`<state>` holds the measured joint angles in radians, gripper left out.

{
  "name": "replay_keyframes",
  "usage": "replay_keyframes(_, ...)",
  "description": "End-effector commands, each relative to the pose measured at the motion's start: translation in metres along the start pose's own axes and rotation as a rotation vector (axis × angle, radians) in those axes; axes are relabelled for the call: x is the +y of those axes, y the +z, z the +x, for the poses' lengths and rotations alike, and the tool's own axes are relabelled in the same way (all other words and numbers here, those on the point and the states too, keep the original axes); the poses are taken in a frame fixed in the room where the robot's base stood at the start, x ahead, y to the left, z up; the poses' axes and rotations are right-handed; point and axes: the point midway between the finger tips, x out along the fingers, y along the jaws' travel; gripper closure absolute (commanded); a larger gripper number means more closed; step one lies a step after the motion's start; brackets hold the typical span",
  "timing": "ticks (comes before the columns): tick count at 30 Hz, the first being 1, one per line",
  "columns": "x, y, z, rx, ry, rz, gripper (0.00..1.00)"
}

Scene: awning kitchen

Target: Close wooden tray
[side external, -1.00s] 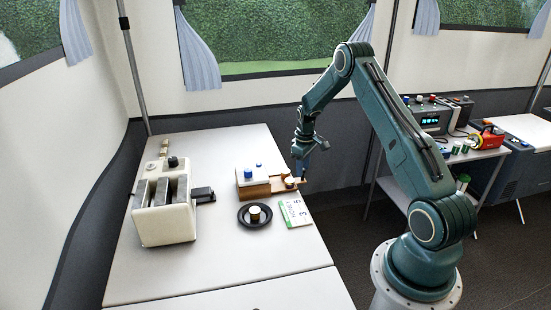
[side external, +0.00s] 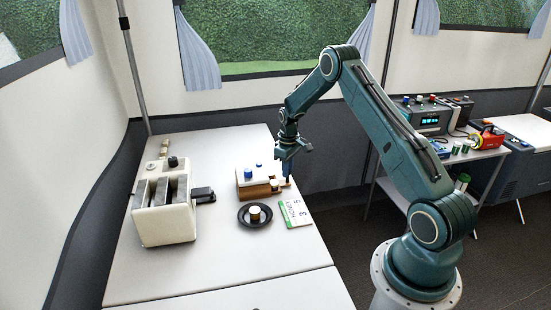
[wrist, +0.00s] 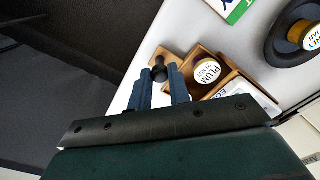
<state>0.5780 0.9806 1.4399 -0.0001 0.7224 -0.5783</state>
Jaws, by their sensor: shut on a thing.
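The wooden tray (side external: 284,187) is a drawer that sticks out a short way from the right side of a small wooden box (side external: 254,190). In the wrist view, the tray (wrist: 192,57) holds a jar with a white PLUM lid (wrist: 207,70). A dark round knob (wrist: 159,72) stands on the tray's outer end. My gripper (side external: 288,181) points down over this end. In the wrist view, my gripper's blue fingers (wrist: 157,80) are on either side of the knob, shut on it. The fingers hide part of the tray's near edge.
Blue-capped items (side external: 248,172) sit on the box. A black dish (side external: 243,221) with a jar (side external: 255,214) and a green-and-white card (side external: 297,213) lie in front. A cream toaster-like appliance (side external: 164,219) stands at left. The table's front is clear.

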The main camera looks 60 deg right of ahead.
Motion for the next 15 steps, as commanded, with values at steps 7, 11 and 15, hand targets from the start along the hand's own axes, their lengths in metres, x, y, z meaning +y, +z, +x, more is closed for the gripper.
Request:
replay_keyframes(7, -0.028, -0.029, 0.000, 0.003, 0.002, -0.001, 1.00)
replay_keyframes(11, -0.030, -0.031, 0.000, 0.004, 0.002, 0.000, 1.00)
replay_keyframes(15, -0.031, -0.032, 0.000, 0.006, 0.001, -0.003, 1.00)
